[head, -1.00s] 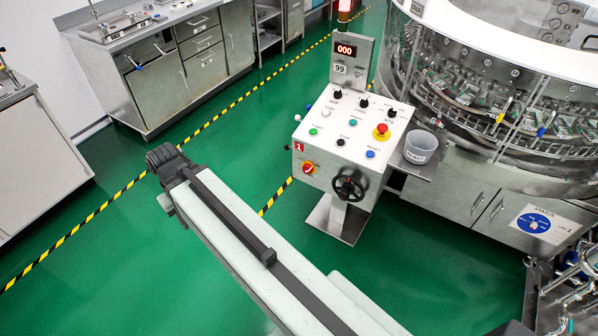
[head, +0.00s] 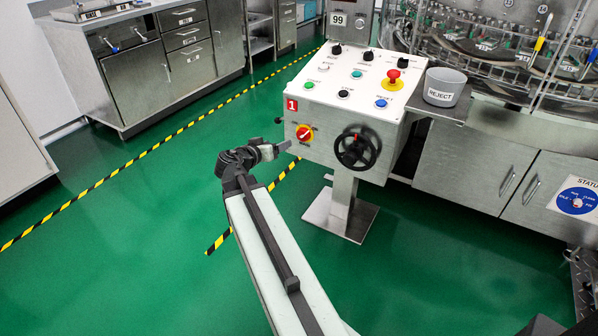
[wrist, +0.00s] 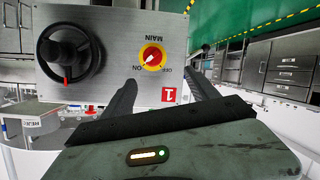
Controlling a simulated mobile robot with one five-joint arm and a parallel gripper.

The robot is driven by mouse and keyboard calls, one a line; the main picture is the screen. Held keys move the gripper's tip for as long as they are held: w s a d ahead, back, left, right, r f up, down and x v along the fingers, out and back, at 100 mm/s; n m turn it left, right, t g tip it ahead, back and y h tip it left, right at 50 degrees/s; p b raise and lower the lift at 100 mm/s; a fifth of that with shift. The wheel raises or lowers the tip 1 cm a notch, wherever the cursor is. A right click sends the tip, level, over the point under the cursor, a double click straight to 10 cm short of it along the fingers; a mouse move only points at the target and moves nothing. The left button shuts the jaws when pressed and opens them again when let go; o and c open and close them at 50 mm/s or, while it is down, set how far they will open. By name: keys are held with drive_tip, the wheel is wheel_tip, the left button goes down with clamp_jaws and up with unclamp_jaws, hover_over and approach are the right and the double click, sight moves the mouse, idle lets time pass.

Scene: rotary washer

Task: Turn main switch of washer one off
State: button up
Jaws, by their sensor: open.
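The main switch (head: 304,133) is a red rotary knob on a yellow disc, low on the front of the control box (head: 335,120) marked with a red 1. In the wrist view the switch (wrist: 152,57) shows upside down, its pale handle slanted, with one end toward the ON label. My gripper (head: 285,147) is just left of and below the switch, in front of the panel. In the wrist view my open gripper (wrist: 162,88) has its dark fingers toward the panel, with the switch roughly ahead between them, apart from it. Nothing is held.
A black handwheel (head: 357,148) sits right of the switch. An emergency stop (head: 393,78) and several buttons are on the top panel. A grey REJECT cup (head: 443,87) stands on a side shelf. Steel cabinets (head: 475,170) are at right. Green floor at left is free.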

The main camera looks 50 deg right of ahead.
sight(301, 138)
drive_tip(key=d+f+h+b, duration=0.1)
drive_tip(key=d+f+b, duration=0.1)
drive_tip(key=d+b, duration=0.1)
drive_tip(key=w+d+f+t+h+b, duration=0.1)
drive_tip(key=d+b, duration=0.2)
drive_tip(key=d, duration=0.3)
drive_tip(key=w+d+f+h+b, duration=0.1)
drive_tip(key=d+f+b, duration=0.1)
drive_tip(key=d, duration=0.3)
drive_tip(key=shift+d+f+m+t+b, duration=0.2)
drive_tip(key=shift+f+m+t+b, duration=0.15)
drive_tip(key=shift+b, duration=0.25)
drive_tip(key=c, duration=1.4)
